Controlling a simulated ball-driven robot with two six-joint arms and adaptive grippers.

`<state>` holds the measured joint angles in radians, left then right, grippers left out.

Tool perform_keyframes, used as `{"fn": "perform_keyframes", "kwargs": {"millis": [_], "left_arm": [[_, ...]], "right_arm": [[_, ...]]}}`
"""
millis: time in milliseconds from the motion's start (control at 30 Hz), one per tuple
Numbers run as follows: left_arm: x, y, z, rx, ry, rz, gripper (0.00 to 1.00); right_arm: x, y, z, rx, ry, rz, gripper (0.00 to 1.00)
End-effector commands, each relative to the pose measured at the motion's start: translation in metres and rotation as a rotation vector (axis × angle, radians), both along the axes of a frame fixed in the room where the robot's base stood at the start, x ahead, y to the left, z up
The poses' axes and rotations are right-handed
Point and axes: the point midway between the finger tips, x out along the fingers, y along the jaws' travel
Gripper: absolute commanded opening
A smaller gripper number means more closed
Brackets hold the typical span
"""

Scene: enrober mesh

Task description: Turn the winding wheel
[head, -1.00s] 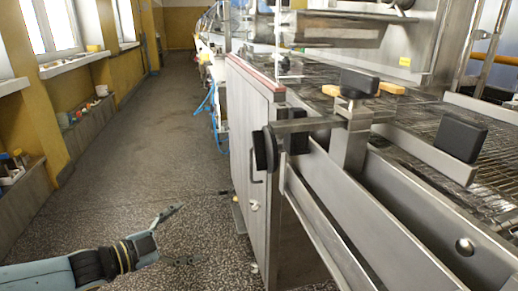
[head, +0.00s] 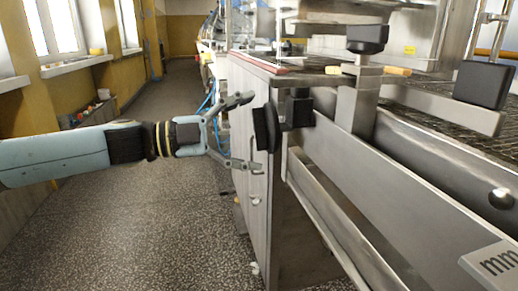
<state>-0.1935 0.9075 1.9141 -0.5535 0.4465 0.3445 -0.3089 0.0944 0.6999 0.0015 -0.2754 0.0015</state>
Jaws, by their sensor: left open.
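A dark round wheel (head: 262,130), seen nearly edge-on, sits at the left end of the machine's metal bracket; I take it to be the winding wheel. My left gripper (head: 249,133) is open just left of it, one finger near the wheel's upper edge and the other near its lower edge. No object shows between the fingers. I cannot tell whether the fingertips touch the wheel or are only in line with it. My right gripper is not in view.
The steel machine with its wire mesh belt (head: 435,107) fills the right side. Black knobs (head: 367,38) and a black block (head: 484,84) stand on it. A cabinet door handle (head: 257,182) is below the wheel. The speckled floor (head: 140,215) at left is clear.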

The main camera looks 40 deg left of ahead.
Motion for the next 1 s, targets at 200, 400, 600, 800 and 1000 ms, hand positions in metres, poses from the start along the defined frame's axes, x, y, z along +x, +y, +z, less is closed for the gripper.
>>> {"fn": "perform_keyframes", "kwargs": {"millis": [200,400,600,800,1000], "left_arm": [[0.013,-0.010,0.001,-0.001,-0.001,0.001,1.00],[0.016,-0.013,0.003,-0.001,-0.002,0.002,1.00],[0.016,-0.013,0.003,-0.002,-0.001,0.003,1.00],[0.015,-0.012,0.002,-0.001,0.000,0.003,0.74],[0.016,-0.012,0.002,0.000,-0.001,0.003,0.52]], "right_arm": [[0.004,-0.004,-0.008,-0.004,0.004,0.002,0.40],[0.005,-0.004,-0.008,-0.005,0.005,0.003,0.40],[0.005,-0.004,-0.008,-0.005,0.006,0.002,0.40],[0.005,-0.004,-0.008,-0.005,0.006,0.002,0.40],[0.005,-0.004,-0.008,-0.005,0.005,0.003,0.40]]}}
